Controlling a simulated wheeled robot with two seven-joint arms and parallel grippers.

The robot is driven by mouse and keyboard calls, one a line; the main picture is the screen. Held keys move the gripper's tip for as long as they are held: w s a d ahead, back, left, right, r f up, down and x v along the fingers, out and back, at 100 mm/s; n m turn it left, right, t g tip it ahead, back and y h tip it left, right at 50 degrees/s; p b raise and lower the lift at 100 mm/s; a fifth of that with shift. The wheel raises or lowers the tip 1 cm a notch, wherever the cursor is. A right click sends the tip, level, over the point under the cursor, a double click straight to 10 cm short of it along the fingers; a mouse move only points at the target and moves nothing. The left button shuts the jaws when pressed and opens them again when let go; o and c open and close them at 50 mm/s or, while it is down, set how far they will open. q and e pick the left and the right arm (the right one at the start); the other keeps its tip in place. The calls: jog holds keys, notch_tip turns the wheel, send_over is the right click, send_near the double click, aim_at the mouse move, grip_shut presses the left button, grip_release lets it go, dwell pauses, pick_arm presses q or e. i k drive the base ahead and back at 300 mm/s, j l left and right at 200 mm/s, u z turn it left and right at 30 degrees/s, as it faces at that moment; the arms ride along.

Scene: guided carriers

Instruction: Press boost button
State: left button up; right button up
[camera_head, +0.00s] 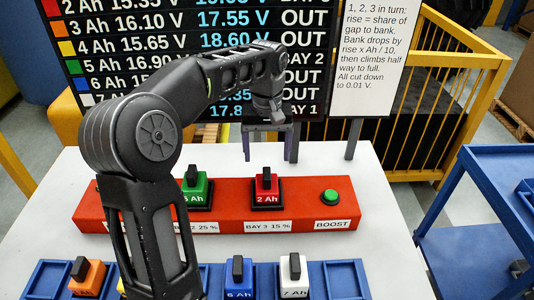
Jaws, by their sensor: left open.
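The boost button (330,196) is a round green button near the right end of the red charging console (225,211). A white label (332,224) reading BOOST is below it. My left gripper (269,158) is open and empty, its two fingers pointing down. In the picture it appears behind the console, above the red 2 Ah battery (267,186) and up and left of the button. It is apart from the button. My left arm hides the console's left part. My right gripper is not in view.
A green 5 Ah battery (197,192) sits in the bay labelled 25 %. Blue trays (343,278) in front hold several batteries. A display board (115,45) and a white notice (371,75) stand behind the table (378,230). Yellow rails and a blue cart are at right.

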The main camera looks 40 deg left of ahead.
aim_at(330, 196)
jog(key=k, duration=1.5)
